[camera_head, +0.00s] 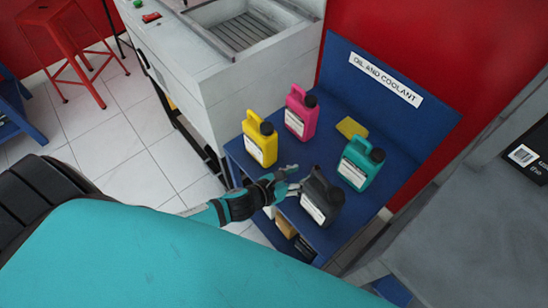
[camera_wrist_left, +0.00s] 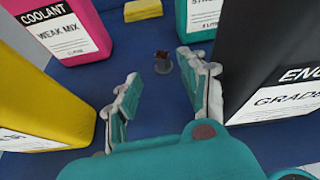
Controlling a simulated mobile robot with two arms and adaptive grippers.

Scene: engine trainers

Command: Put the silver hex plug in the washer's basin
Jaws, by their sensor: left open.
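The silver hex plug (camera_wrist_left: 163,65) is a small grey piece with a brownish top. It stands on the blue shelf in the left wrist view, just beyond the gap between my fingertips. I cannot make it out in the head view, where the gripper and black jug are close by. My left gripper (camera_head: 292,182) is open and empty, low over the shelf beside the black jug; its two fingers also show in the left wrist view (camera_wrist_left: 160,84). The washer's basin (camera_head: 246,34) is a grey recess with a ribbed bottom at the top of the head view. My right gripper is not in view.
A black jug (camera_head: 321,199), yellow jug (camera_head: 259,141), pink jug (camera_head: 299,113) and teal jug (camera_head: 360,165) stand around the gripper on the blue shelf (camera_head: 385,195). A yellow sponge-like block (camera_head: 351,128) lies at the back. The washer's side wall (camera_head: 245,92) rises beside the shelf.

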